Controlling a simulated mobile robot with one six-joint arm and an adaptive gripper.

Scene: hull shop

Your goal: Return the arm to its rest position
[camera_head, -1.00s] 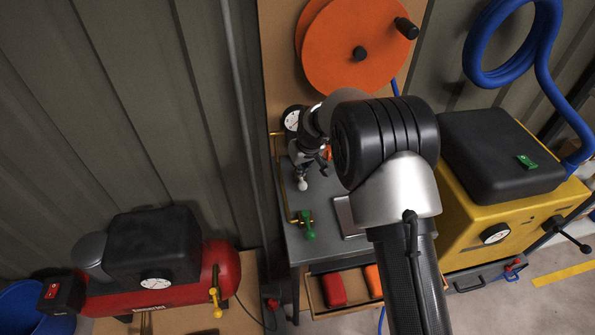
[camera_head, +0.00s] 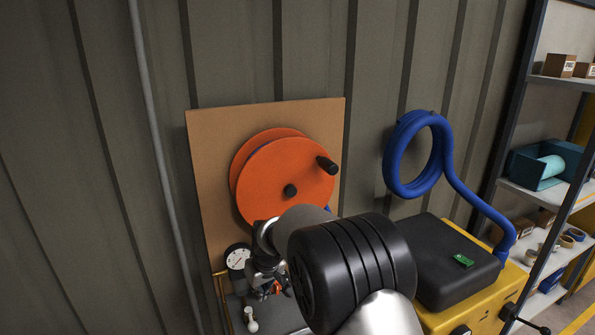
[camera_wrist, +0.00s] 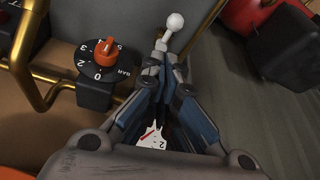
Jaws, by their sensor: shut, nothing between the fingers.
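My gripper (camera_head: 270,289) is at the end of my arm in the lower middle of the head view, in front of the brown board (camera_head: 215,160) and close to a round white gauge (camera_head: 237,259). In the wrist view my gripper's fingers (camera_wrist: 166,72) converge and are shut with nothing held. Part of a dial face (camera_wrist: 152,137) shows between the finger links. A white ball-ended lever (camera_wrist: 174,22) appears just beyond the fingertips; I cannot tell whether they touch it. My arm hides part of the bench.
An orange reel (camera_head: 290,180) with a black handle hangs on the board. An orange knob (camera_wrist: 107,52) on a numbered dial and brass pipes (camera_wrist: 22,50) are close to my gripper. A yellow machine (camera_head: 447,316), blue hose (camera_head: 389,165) and shelving (camera_head: 560,82) stand right.

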